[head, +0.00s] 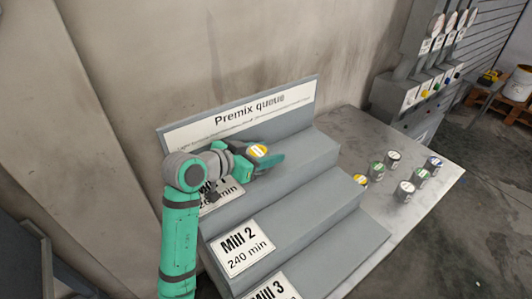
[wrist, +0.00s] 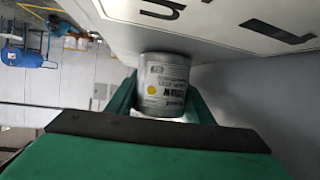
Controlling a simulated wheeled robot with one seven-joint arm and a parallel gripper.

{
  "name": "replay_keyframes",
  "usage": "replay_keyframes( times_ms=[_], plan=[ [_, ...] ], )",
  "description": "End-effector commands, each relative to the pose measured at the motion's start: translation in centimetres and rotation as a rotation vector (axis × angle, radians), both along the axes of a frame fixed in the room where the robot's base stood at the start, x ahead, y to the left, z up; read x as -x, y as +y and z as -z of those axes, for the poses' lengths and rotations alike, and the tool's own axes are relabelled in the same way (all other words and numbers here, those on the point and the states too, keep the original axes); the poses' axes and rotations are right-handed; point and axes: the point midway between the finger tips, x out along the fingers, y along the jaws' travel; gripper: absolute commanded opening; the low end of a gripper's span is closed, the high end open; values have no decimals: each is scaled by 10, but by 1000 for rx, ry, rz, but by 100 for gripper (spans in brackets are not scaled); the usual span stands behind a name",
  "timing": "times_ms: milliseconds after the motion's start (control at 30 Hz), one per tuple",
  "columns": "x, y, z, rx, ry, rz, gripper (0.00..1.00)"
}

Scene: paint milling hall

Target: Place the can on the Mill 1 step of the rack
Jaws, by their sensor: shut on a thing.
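The stepped grey rack (head: 300,215) has a "Premix queue" header. Its Mill 2 label (head: 242,246) is readable, Mill 3 is cut off at the bottom, and the top step's label (head: 222,193) is partly hidden by my arm. My gripper (head: 262,160) is over the top step, shut on a can with a yellow-and-white top (head: 257,151). In the wrist view, the grey can (wrist: 163,84) with a yellow dot sits between the green fingers, close to a grey surface. I cannot tell whether it touches the step.
Several small cans stand on the grey table right of the rack, including a yellow-topped one (head: 360,180) near the steps and a blue-topped one (head: 433,162). Grey dispensing machines (head: 405,92) stand behind. The Mill 2 step is clear.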

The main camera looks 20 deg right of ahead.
Motion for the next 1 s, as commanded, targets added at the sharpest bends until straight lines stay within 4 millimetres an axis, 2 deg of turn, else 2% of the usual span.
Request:
replay_keyframes(
  times_ms=[367,400,467,833,1000],
  plan=[
    [1,-3,4,0,-2,5,20],
    [1,-4,4,-1,-2,5,52],
    [1,-4,4,-1,-2,6,66],
    [0,0,1,0,-3,-1,66],
    [8,18,-7,0,-4,-4,66]
  ],
)
